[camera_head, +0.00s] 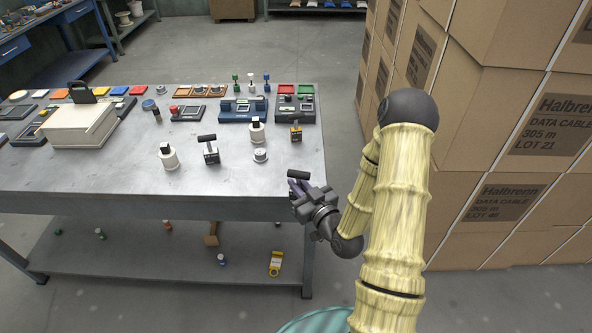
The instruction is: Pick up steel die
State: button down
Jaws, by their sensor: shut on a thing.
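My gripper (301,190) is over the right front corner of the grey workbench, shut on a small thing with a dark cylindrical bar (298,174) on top. This looks like the steel die, but the fingers hide most of its body. I cannot tell whether it touches the bench top. A similar grey block with a black bar handle (209,151) stands upright on the bench to the left. My arm reaches in from the lower right.
A cream case (80,127) is at left. Stacked cartons (500,110) rise close on the right.

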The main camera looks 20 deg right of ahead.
aim_at(300, 185)
jog(key=p+v, duration=0.3)
jog(key=shift+r, duration=0.25)
jog(key=shift+f+p+v, duration=0.2)
jog(key=shift+p+v, duration=0.7)
jog(key=shift+p, duration=0.1)
jog(key=w+a+f+m+h, duration=0.1)
jog(key=a+f+h, duration=0.1)
jog(key=f, duration=0.5)
jog(key=w+a+f+m+h, duration=0.1)
jog(key=a+f+m+h, duration=0.1)
jog(key=f, duration=0.5)
jog(key=shift+w+a+f+t+h, duration=0.15)
jog(key=shift+a+f+t+h, duration=0.15)
jog(key=shift+f, duration=0.1)
jog(key=shift+w, duration=0.15)
jog(key=shift+s, duration=0.25)
jog(key=shift+w, duration=0.2)
dwell(0.6)
